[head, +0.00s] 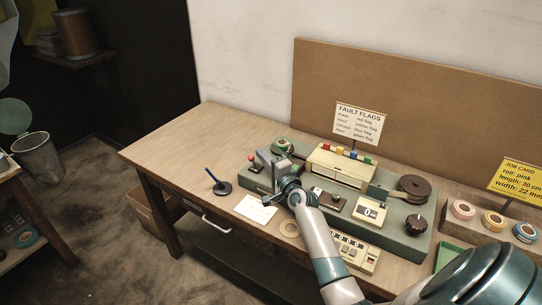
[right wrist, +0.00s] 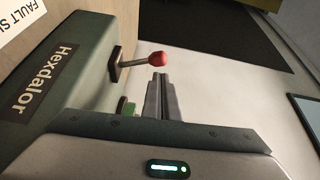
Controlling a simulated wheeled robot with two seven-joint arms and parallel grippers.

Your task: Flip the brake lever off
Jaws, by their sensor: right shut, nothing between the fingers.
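The lever with a red ball knob (head: 251,158) stands at the left end of the green winding machine (head: 405,240). In the right wrist view, the knob (right wrist: 157,59) sits on a thin metal stem coming from a dark base plate (right wrist: 115,64) on the machine's side. My right gripper (head: 264,158) is shut and empty, just right of the knob in the head view. In the right wrist view its closed fingertips (right wrist: 160,78) point at the lever, close to the knob; I cannot tell whether they touch it. My left gripper is not in view.
A green roll (head: 282,146) sits behind my right gripper. The cream housing with coloured flags (head: 340,164) and a brown reel (head: 414,187) are further right. A blue pen in a stand (head: 219,184) and a paper card (head: 255,209) lie in front. The table's left end (head: 190,142) is clear.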

